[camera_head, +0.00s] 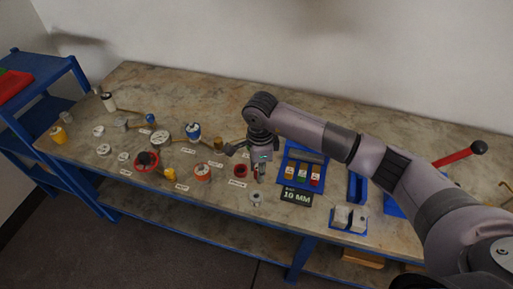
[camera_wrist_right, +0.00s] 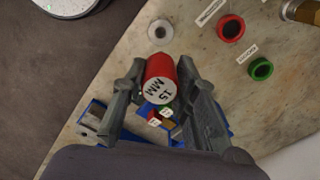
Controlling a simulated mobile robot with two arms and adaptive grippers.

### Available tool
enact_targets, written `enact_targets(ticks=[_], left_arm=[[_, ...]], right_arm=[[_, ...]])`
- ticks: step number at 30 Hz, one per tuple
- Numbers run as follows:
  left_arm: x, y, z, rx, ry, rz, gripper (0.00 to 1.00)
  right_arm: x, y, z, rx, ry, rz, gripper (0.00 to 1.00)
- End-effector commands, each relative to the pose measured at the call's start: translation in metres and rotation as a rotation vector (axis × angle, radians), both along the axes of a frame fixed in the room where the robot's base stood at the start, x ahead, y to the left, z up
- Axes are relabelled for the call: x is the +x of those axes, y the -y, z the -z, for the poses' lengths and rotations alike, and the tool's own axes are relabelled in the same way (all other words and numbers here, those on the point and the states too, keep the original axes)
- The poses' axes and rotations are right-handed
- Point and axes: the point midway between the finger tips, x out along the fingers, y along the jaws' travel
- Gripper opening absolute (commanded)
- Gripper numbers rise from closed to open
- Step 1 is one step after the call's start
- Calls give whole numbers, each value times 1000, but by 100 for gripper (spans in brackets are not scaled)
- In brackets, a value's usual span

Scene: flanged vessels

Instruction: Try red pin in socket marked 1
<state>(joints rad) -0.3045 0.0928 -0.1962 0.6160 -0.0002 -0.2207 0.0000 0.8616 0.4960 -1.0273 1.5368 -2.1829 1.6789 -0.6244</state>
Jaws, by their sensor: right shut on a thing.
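My right gripper (camera_head: 258,179) is over the middle of the bench, its fingers pointing down. In the right wrist view its two fingers (camera_wrist_right: 160,88) are shut on a red pin (camera_wrist_right: 160,72), whose pale end face reads "15 MM". In the head view the pin is mostly hidden by the gripper. Ring-shaped sockets lie apart from the pin: a white one (camera_wrist_right: 160,30), a red one (camera_wrist_right: 230,28) and a green one (camera_wrist_right: 262,68). In the head view the white socket (camera_head: 255,197) is just in front of the gripper. The label cards are too small to read, so I cannot tell which socket is marked 1. My left gripper is out of view.
A blue tray (camera_head: 283,160) with yellow, green and red pieces stands right of the gripper, behind a black "10 MM" sign (camera_head: 297,197). Several flanged vessels fill the bench's left half. A red-handled lever (camera_head: 458,156) is at the right. Blue shelves (camera_head: 40,75) stand at the left.

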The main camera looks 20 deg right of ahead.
Motion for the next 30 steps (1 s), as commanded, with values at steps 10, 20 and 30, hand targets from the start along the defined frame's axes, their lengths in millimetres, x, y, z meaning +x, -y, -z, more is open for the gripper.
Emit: enact_targets(ticks=[10,20,30], left_arm=[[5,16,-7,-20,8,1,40],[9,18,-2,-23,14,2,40],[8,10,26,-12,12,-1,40]], right_arm=[[-3,1,6,-4,2,12,0],[-2,2,6,-4,4,12,0],[-3,1,34,-5,0,13,0]])
